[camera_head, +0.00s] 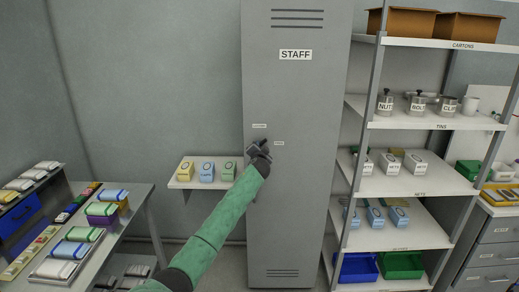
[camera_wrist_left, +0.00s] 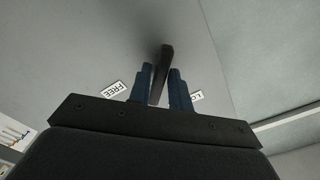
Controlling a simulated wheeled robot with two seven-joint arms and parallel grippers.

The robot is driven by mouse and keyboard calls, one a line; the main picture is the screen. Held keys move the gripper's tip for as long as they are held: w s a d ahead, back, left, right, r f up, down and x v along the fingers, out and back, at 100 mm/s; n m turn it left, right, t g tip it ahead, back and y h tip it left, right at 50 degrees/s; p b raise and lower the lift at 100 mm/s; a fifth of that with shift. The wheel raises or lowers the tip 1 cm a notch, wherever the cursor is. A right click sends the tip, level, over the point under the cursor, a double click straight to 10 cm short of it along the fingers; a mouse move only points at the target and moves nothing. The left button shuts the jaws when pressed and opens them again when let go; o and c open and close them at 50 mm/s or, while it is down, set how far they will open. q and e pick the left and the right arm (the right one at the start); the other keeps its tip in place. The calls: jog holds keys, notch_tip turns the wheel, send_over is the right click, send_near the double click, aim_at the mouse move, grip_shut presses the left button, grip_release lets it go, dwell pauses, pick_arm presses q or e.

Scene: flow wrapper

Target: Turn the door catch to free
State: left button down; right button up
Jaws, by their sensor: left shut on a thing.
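The door catch (camera_wrist_left: 164,60) is a dark bar on the grey STAFF locker door (camera_head: 293,100). In the left wrist view it stands between the two blue fingers of my left gripper (camera_wrist_left: 160,88), which is shut on it. A FREE label (camera_wrist_left: 115,88) lies to the left of the fingers and a partly covered label starting LO (camera_wrist_left: 196,96) to the right. In the head view my left gripper (camera_head: 260,150) is at the door and hides most of the catch. Small labels sit above it and to its right. I cannot tell the exact angle of the catch. My right gripper is out of view.
A small wall shelf (camera_head: 178,184) with several boxes is left of the locker, close to my forearm. Open shelving (camera_head: 440,125) with tins, boxes and bins stands to the right. A table (camera_head: 120,215) with packs is at the left.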

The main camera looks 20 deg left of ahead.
pick_arm(q)
jog(key=m, duration=0.9)
jog(key=shift+f+p, duration=0.15)
jog(key=shift+p, duration=0.15)
jog(key=c, duration=1.3)
grip_release()
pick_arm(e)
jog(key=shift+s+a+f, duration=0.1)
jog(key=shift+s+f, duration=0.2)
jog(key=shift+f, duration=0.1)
pick_arm(q)
jog(key=shift+d, duration=0.1)
